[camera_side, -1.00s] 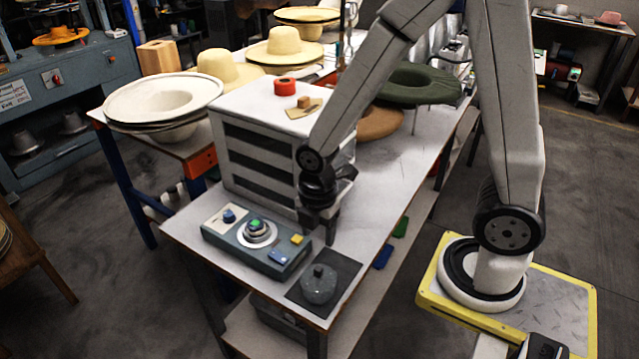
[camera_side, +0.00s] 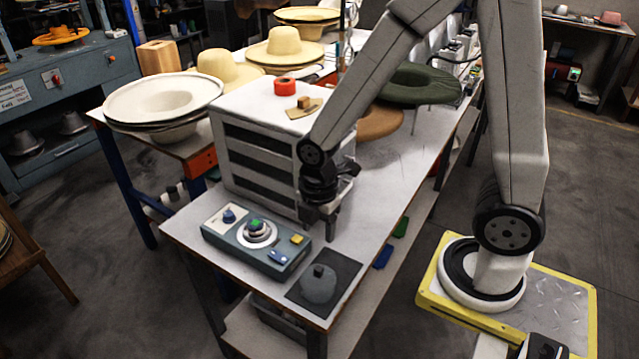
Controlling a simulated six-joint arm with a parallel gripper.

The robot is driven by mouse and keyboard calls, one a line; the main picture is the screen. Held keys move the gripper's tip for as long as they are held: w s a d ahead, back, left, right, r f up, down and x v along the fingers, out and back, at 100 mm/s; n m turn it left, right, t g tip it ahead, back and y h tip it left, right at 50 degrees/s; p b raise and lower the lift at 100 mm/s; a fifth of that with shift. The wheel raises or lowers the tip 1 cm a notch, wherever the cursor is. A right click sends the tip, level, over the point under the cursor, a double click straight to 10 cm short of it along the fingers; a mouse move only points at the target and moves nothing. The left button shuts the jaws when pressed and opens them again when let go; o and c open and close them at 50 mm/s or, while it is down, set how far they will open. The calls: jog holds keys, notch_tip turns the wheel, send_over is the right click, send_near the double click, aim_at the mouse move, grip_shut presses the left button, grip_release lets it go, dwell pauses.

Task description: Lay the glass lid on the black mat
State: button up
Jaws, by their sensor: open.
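The glass lid (camera_side: 319,284), a dark grey round disc with a dark knob, lies on the black mat (camera_side: 347,272) at the near corner of the white table. The mat's edges show around it. My gripper (camera_side: 319,228) is open above the table, behind the lid and apart from it. It is beside the white slotted cabinet, and its jaws look empty. The jaw on the left is partly hard to make out against the cabinet.
A blue-grey control box (camera_side: 257,243) with a dial and buttons sits left of the mat. Brown and green hats (camera_side: 420,84) lie farther back. Table surface right of the cabinet is clear.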

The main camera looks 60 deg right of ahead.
jog(key=r+m+t, duration=0.1)
jog(key=m, duration=0.4)
jog(key=d+r+m, duration=0.1)
jog(key=m, duration=0.5)
jog(key=d+r+m+t, duration=0.1)
jog(key=m, duration=0.5)
jog(key=shift+s+d+t, duration=0.2)
jog(key=shift+s+t, duration=0.1)
